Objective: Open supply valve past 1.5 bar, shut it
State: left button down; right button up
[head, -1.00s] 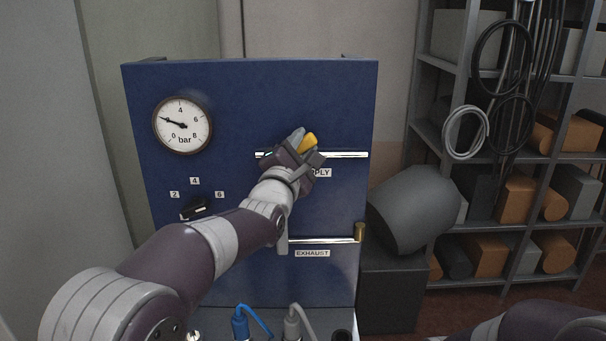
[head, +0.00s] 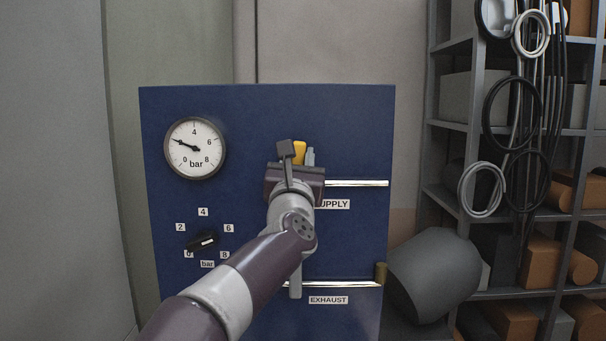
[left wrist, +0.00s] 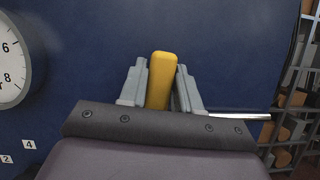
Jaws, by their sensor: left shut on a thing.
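The supply valve's yellow handle (head: 299,152) points up, across its horizontal pipe (head: 357,183). My left gripper (head: 297,157) is shut on this handle. In the left wrist view the yellow handle (left wrist: 160,80) stands between the two grey fingers (left wrist: 161,88). My gripper hides the valve body and part of the SUPPLY label (head: 334,204). The round bar gauge (head: 195,148) has its needle pointing left and slightly up, at about 2. My right gripper is out of view.
A black knob (head: 203,242) with a bar scale sits below the gauge. A lower pipe (head: 345,284) carries the EXHAUST label (head: 328,300), and a grey lever (head: 295,283) hangs down at its left end. A grey rounded body (head: 434,274) and shelves stand right of the blue panel (head: 345,120).

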pick_arm(q)
jog(key=shift+w+a+f+n+y+b, duration=0.15)
jog(key=shift+f+n+y+b, duration=0.2)
jog(key=shift+n, duration=0.45)
jog(key=shift+a+r, duration=0.1)
jog(key=c, duration=0.9)
grip_release()
jog(key=shift+s+r, duration=0.15)
jog(key=shift+s, duration=0.05)
